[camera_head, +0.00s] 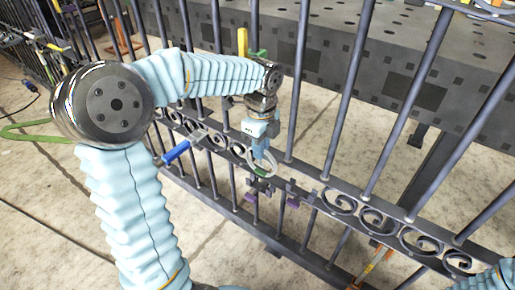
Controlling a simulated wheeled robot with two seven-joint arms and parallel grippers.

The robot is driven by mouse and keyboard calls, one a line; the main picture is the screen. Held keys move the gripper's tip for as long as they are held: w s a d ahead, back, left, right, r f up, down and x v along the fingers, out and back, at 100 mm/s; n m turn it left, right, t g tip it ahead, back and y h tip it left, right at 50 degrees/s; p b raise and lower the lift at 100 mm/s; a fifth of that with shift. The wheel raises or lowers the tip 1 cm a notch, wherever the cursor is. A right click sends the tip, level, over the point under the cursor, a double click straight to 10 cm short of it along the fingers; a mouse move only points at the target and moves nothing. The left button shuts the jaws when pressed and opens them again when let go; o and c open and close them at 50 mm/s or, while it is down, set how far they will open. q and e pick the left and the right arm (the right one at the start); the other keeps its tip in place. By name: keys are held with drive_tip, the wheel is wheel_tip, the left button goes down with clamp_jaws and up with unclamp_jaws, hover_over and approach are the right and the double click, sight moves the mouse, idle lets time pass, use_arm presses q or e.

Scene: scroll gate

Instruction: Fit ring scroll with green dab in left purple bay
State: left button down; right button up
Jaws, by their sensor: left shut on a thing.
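My left gripper (262,148) points down in front of the dark gate (325,190) and is shut on a pale ring scroll (272,161). The ring hangs below the fingers, with a small green patch near its lower part (261,171). Just below it is a gap in the gate's scroll band, with dark blocks around it. Two purple marks show there, the left purple bay (250,198) and another purple mark (293,201) to its right. The ring appears above the bays; its exact depth from the gate cannot be told. My right arm shows only at the bottom right corner.
Fixed scrolls (370,214) run along the gate on both sides of the gap. A blue-handled tool (178,151) lies at the band to the left. A yellow tool (242,42) is behind the arm. A grey perforated bench (400,75) stands beyond the bars.

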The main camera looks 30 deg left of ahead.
sight(260, 164)
use_arm(q)
drive_tip(key=shift+w+f+b, duration=0.1)
drive_tip(key=shift+f+b, duration=0.95)
drive_tip(key=shift+f, duration=1)
drive_tip(key=shift+p, duration=0.4)
drive_tip(key=shift+f+b, duration=0.8)
drive_tip(key=shift+f, duration=0.7)
idle(1.0)
drive_tip(key=c, duration=1.1)
unclamp_jaws()
wheel_tip(260, 164, up, 13)
drive_tip(key=p, duration=0.3)
drive_tip(key=shift+r, duration=0.4)
